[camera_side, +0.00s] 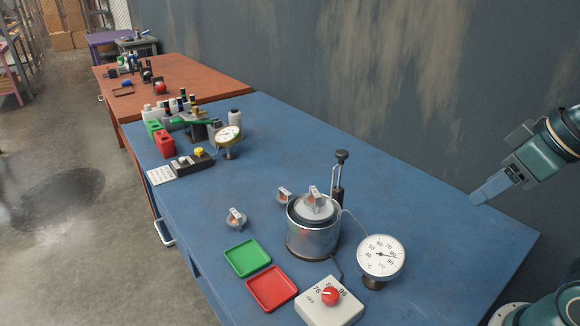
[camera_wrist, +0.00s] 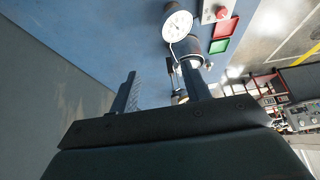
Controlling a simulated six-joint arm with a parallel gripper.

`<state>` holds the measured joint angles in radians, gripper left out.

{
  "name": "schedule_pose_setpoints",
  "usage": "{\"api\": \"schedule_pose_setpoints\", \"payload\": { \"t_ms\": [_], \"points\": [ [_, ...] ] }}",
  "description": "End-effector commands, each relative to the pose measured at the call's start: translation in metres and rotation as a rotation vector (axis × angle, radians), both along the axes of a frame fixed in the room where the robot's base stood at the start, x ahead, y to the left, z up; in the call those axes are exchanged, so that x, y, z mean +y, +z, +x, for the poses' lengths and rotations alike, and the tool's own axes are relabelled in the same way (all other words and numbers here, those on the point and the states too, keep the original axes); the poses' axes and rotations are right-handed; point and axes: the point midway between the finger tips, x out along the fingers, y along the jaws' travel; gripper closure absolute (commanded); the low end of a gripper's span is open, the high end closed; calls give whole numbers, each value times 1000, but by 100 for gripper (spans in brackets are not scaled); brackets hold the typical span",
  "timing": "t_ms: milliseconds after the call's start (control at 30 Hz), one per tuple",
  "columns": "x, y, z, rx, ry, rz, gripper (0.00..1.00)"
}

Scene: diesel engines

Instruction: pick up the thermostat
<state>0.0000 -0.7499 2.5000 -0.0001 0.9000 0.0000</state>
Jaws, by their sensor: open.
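Small metal parts with orange-brown centres, which look like thermostats, show in the side view. One thermostat (camera_side: 236,218) lies on the blue bench left of the metal pot (camera_side: 313,235). Another (camera_side: 284,196) lies just behind the pot's left side, partly hidden by it. A similar part (camera_side: 314,199) sits at the top of the pot. My gripper (camera_side: 480,197) is open and empty above the bench's right side, well apart from them. In the wrist view its two fingers (camera_wrist: 160,85) are spread; no thermostat can be made out clearly there.
A dial gauge (camera_side: 380,257) stands right of the pot, with a control box (camera_side: 330,300) in front. Green (camera_side: 247,258) and red (camera_side: 272,288) trays lie front left. A black-knobbed rod (camera_side: 341,180) rises behind the pot. The bench's right side is clear beside the wall.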

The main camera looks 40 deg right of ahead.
Motion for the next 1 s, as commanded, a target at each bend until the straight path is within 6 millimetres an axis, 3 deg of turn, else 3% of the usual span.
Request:
{"api": "schedule_pose_setpoints", "payload": {
  "t_ms": [67,200,667,1000],
  "points": [
    [0,0,0,0,0,0,49],
    [0,0,0,0,0,0,25],
    [1,5,7,12,26,-11,25],
    [7,28,53,93,199,-82,25]
  ]
}}
